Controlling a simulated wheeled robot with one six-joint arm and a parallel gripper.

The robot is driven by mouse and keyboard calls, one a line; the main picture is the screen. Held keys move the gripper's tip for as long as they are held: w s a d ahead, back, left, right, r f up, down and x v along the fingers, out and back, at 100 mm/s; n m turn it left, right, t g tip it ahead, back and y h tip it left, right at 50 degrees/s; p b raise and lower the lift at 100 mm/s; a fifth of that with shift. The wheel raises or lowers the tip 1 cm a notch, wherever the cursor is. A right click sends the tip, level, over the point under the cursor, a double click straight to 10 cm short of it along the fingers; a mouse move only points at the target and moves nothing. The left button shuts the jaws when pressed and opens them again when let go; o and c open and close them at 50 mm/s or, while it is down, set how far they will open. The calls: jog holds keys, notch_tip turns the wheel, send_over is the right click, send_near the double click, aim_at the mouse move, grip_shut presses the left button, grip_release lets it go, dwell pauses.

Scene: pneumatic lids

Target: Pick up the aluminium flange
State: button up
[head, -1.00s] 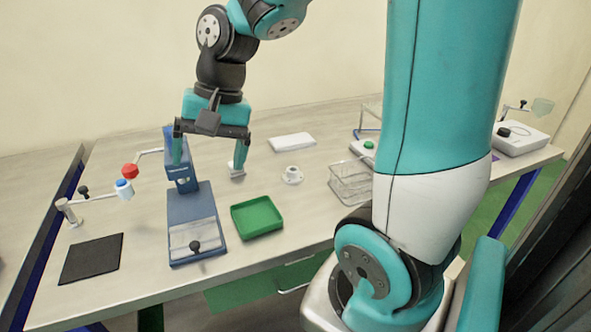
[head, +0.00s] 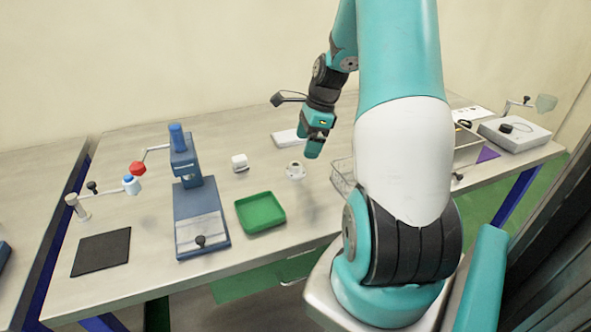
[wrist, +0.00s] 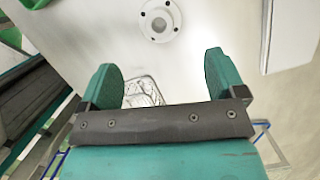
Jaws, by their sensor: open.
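The aluminium flange (head: 296,171) is a small pale round disc with a raised hub, flat on the bench.
A green tray (head: 260,212) and a blue press (head: 200,215) are to the left.

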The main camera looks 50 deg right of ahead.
aim_at(295, 164)
jog(key=x, duration=0.3)
jog(key=shift+r, duration=0.1)
jog(key=x, duration=0.3)
jog(key=p+x, duration=0.1)
jog(key=shift+w+a, duration=0.4)
jog(key=shift+w+f, duration=0.1)
jog(key=shift+f, duration=0.4)
jog(key=c, duration=1.1)
